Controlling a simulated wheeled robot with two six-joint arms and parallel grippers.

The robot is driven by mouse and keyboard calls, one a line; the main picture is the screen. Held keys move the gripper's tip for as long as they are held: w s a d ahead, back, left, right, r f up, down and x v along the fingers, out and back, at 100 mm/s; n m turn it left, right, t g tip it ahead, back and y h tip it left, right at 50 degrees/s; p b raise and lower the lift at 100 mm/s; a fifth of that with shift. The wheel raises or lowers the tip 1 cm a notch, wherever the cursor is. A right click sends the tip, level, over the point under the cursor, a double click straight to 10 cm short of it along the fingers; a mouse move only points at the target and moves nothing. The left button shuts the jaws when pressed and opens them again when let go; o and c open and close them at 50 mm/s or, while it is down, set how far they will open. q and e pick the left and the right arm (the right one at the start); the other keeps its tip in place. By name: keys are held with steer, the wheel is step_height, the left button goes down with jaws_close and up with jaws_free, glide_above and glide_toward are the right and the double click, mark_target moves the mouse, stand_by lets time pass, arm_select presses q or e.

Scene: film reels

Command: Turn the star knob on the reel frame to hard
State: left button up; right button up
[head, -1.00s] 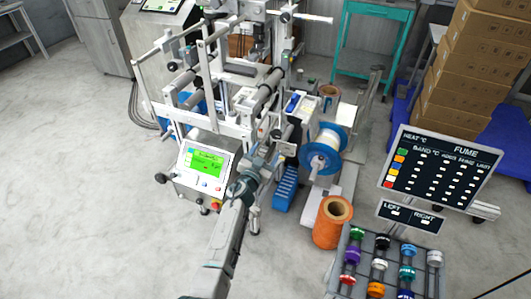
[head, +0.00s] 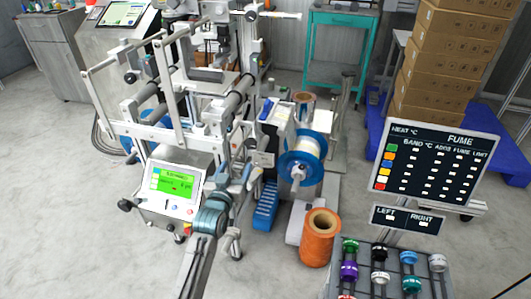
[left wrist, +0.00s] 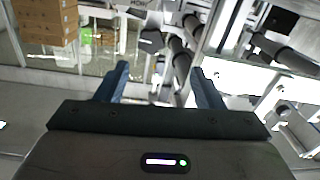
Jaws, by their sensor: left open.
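The reel frame (head: 190,130), a pale metal stand with dark rollers and a green-screened control box, fills the left middle of the head view. My left gripper (head: 246,174) is in front of its lower right side, beside the control box. In the left wrist view my left gripper (left wrist: 160,78) is open, with nothing between its two blue-grey fingers. Beyond them are the frame's dark rollers (left wrist: 182,62) and a dark rounded part (left wrist: 151,41). I cannot tell for sure which part is the star knob or how it is set. My right gripper is not in view.
A fume board (head: 435,165) and a rack of coloured spools (head: 395,247) are farther right.

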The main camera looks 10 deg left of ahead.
mark_target(250, 145)
arm_select(q)
steer(key=shift+h, duration=0.3)
steer(key=w, duration=0.3)
steer(key=w+d, duration=0.1)
steer(key=w, duration=0.6)
steer(key=shift+w+d, duration=0.2)
steer(key=shift+w, duration=0.05)
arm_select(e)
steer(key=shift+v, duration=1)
arm_select(q)
steer(key=shift+r, duration=0.1)
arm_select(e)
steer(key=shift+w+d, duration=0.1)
arm_select(q)
steer(key=c, duration=1)
